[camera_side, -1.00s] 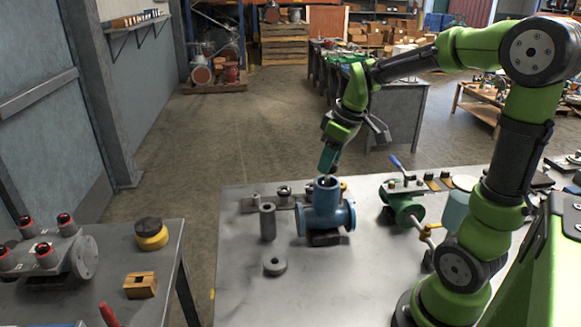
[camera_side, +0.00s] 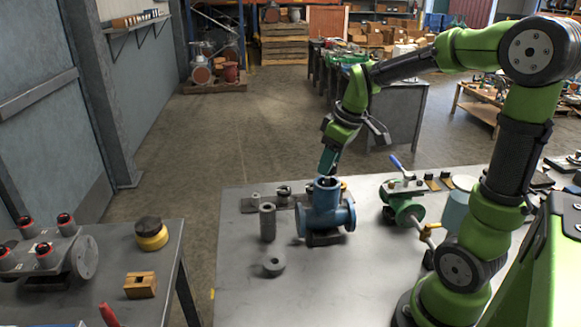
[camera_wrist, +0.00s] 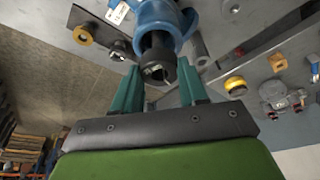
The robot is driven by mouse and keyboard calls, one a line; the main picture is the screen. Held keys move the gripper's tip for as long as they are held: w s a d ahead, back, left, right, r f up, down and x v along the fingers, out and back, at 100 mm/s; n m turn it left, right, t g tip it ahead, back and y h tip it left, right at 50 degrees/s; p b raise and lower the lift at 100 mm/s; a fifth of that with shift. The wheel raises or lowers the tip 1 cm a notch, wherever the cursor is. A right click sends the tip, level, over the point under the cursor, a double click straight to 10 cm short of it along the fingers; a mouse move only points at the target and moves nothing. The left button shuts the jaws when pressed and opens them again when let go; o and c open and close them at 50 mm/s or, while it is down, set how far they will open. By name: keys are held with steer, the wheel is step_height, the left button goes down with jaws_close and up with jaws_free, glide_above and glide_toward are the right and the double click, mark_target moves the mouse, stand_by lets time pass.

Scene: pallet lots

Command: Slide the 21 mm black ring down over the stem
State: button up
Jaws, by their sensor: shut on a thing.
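My gripper (camera_wrist: 158,72) has two teal fingers and is shut on a small black ring (camera_wrist: 157,74). In the wrist view the ring lies between the fingertips, in line with the dark round stem (camera_wrist: 157,40) at the opening of the blue valve body (camera_wrist: 158,10). I cannot tell whether the ring is around the stem or only over its end. In the side view my gripper (camera_side: 326,176) points down at the top opening of the blue valve body (camera_side: 341,214). The ring and stem are hidden there by the fingertips and the rim.
A grey hollow cylinder (camera_side: 267,222) and a flat grey ring (camera_side: 273,263) stand left of the valve body on the grey table (camera_side: 320,290). A green valve (camera_side: 405,208) with a blue lever stands to its right. The table's front is clear.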

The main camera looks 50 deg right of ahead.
steer(key=shift+f, duration=1.35)
stand_by(0.4)
steer(key=o, duration=1.5)
steer(key=shift+r, duration=3.55)
